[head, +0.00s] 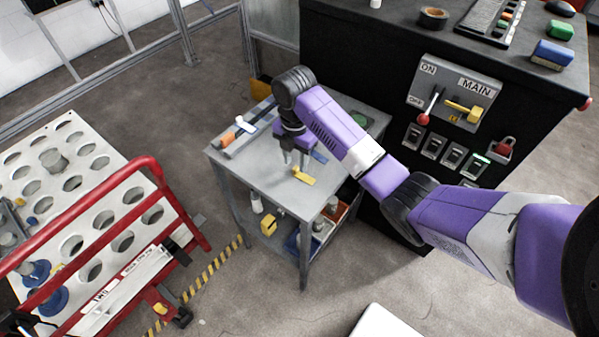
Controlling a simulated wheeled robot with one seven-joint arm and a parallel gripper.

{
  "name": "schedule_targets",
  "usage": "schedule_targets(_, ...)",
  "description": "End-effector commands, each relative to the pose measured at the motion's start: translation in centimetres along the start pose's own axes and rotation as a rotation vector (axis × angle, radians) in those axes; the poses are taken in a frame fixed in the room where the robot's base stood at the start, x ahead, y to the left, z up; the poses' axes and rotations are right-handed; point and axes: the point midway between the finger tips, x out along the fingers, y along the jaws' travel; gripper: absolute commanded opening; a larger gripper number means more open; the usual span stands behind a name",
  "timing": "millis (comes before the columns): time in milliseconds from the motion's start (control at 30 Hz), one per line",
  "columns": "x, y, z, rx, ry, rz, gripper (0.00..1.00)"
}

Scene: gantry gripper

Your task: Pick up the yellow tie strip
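A small yellow strip (303,175), which looks like the yellow tie strip, lies flat on the grey top of a small work table (275,196). My gripper (296,165) points down at the table top, just behind the yellow strip. Its two fingers show apart, with a gap between them, so it looks open. The fingertips are very close to the strip's back end. I cannot tell whether they touch it or reach around it. Nothing shows held in the gripper.
A blue strip (320,156) lies just right of the gripper. An orange-ended tool (227,140) lies at the table's left. A black cabinet with a switch panel (455,95) stands to the right. A red-railed cart (95,215) stands to the left.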

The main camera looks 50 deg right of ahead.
Motion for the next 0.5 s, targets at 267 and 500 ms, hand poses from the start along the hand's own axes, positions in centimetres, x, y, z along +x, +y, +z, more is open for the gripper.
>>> schedule_targets(267, 2.1, 0.0, 0.0, 0.000, 0.000, 0.000, 0.36)
schedule_targets(500, 2.1, 0.0, 0.0, 0.000, 0.000, 0.001, 0.23)
